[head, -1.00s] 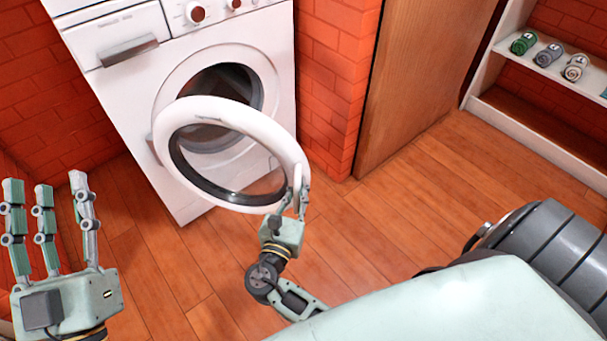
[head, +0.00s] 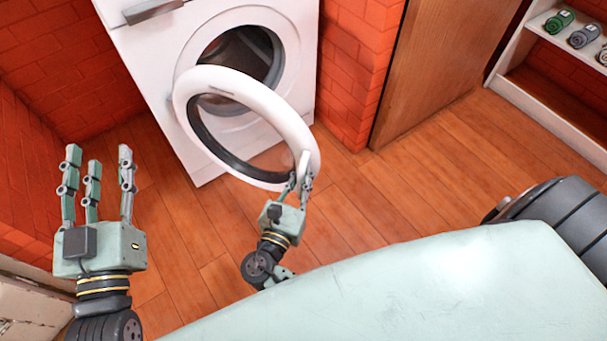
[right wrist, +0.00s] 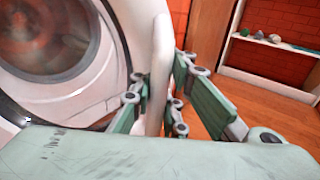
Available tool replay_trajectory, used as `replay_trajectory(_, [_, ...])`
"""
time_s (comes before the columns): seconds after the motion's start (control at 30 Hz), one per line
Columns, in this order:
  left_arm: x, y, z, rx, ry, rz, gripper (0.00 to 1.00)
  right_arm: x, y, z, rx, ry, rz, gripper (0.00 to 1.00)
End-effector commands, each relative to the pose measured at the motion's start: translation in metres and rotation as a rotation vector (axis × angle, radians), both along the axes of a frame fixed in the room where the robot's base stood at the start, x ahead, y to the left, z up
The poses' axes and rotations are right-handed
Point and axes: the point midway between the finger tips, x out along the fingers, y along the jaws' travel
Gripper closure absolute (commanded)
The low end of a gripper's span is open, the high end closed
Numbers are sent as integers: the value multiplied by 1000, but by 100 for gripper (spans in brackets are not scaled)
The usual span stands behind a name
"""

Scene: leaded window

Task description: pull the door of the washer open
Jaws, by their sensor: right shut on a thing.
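The white washer (head: 150,55) stands against the brick wall in the head view. Its round door (head: 284,112), a white ring with a dark inner rim, is swung well out from the body, and the drum opening (head: 243,52) is uncovered. My right gripper (head: 301,178) is shut on the door's free edge. In the right wrist view its fingers (right wrist: 157,98) lie on both sides of the white door rim (right wrist: 160,70). My left gripper (head: 97,160) is open and empty, fingers spread, left of the door and apart from the washer.
A worn pale cabinet (head: 30,305) is at the lower left. The wooden floor (head: 400,190) before the washer is clear.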

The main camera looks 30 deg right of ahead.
Motion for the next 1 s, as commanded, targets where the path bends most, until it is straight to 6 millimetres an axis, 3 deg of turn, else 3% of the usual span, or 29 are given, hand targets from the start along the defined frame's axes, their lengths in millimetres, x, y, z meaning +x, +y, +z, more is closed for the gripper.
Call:
replay_trajectory(0.07, [0,0,0,0,0,0,60,-2,-2,-1,-6,5,-4,100])
replay_trajectory(0.1, [0,0,0,0,0,0,60,-2,-2,-1,-6,5,-5,89])
replay_trajectory(0.23, [0,0,0,0,-1,0,60,-1,-2,-1,-4,4,-4,78])
replay_trajectory(0.63, [0,0,0,-1,-2,-1,60,-5,4,-1,-1,4,-2,78])
replay_trajectory(1.0, [0,0,0,0,-2,-1,60,-42,44,-2,1,6,-3,78])
